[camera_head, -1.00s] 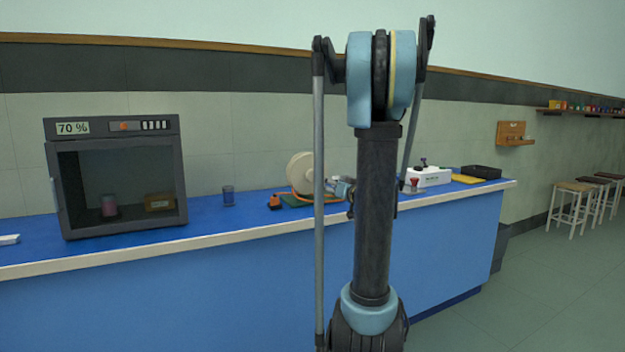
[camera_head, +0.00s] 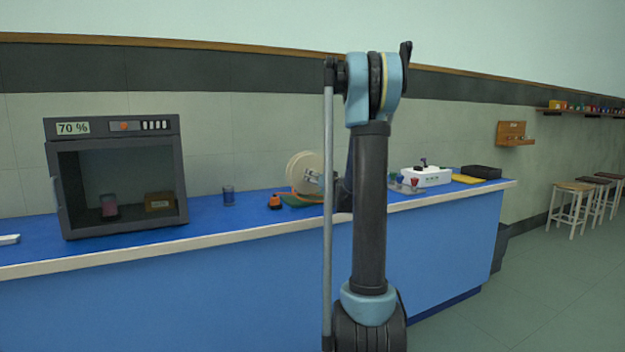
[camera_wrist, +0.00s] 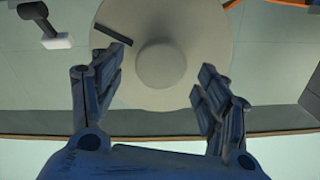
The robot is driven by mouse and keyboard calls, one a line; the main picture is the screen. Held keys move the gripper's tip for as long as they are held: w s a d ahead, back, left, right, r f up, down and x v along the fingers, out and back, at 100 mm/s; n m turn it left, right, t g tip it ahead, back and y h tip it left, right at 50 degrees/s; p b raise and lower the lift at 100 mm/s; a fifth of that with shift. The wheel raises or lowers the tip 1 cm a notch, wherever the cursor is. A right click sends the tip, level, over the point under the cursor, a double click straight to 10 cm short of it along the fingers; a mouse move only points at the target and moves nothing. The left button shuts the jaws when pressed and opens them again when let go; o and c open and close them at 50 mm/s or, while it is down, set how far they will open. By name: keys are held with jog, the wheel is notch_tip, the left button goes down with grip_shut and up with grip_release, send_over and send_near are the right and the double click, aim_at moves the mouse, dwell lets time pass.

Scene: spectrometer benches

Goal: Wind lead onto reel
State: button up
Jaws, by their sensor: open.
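The reel (camera_head: 300,166) is a cream disc standing on the blue bench, partly hidden by my gripper (camera_head: 314,178) and arm. In the wrist view the reel (camera_wrist: 165,15) fills the middle, with a round raised hub (camera_wrist: 161,66) and a dark slot near its rim. My gripper (camera_wrist: 158,82) is open and empty there, its fingers on either side of the hub and apart from it. An orange lead (camera_head: 307,203) lies on the bench at the reel's foot, with an orange block (camera_head: 274,201) at its left. An orange strip of it (camera_wrist: 295,3) shows in the wrist view's corner.
A white box (camera_head: 427,177) and black tray (camera_head: 481,171) stand to the right.

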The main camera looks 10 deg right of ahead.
jog(key=shift+x, duration=1.75)
jog(key=shift+c, duration=0.5)
jog(key=c, duration=1.4)
jog(key=shift+d, duration=0.1)
